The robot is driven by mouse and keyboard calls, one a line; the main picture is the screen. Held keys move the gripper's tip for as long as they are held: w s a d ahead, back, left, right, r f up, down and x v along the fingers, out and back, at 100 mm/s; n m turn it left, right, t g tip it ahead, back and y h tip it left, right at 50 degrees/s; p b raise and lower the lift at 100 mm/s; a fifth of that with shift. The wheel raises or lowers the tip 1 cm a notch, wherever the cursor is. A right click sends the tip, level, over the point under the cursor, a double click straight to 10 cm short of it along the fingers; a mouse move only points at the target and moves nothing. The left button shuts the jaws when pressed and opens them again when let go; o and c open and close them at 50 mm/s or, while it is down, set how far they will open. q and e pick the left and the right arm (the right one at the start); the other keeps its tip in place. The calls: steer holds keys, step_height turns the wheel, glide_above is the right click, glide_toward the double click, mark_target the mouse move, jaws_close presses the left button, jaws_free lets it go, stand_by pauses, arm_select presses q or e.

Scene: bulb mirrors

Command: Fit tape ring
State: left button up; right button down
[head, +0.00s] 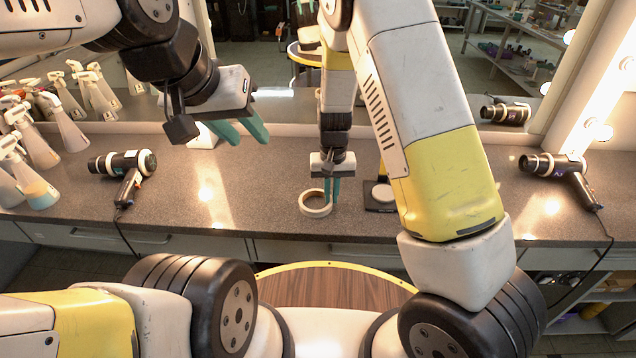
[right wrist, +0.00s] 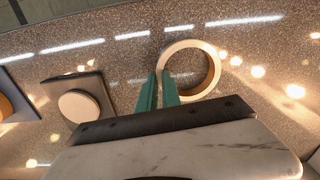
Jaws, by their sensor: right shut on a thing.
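The tape ring (head: 314,213) is a cream ring lying flat at or just above the grey counter; I cannot tell if it touches. My right gripper (head: 333,196) points down, shut on the ring's wall at its right side in the head view. In the right wrist view, its teal fingers (right wrist: 163,90) pinch the left rim of the ring (right wrist: 217,68). A dark square stand (head: 375,206) with a round cream disc on top is to the right of the ring, partly behind my right arm; its disc (right wrist: 79,106) also shows in the right wrist view. My left gripper (head: 248,138) is open and empty above the counter.
A hair dryer (head: 125,168) lies at left and another (head: 560,170) at right, with cords hanging over the front edge. Several spray bottles (head: 35,150) crowd the left end. A mirror (head: 450,70) stands behind the counter (head: 250,205). The counter between left dryer and ring is clear.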

steer(key=shift+r, duration=3)
steer(key=w+d+r, duration=0.1)
steer(key=w+d, duration=0.1)
steer(key=d, duration=0.7)
steer(key=w+d+r+m, duration=0.1)
steer(key=d+r, duration=0.1)
steer(key=d, duration=0.8)
steer(key=shift+w+d, duration=0.25)
steer(key=shift+w, duration=0.15)
steer(key=shift+f, duration=2.8)
steer(key=shift+f, duration=1)
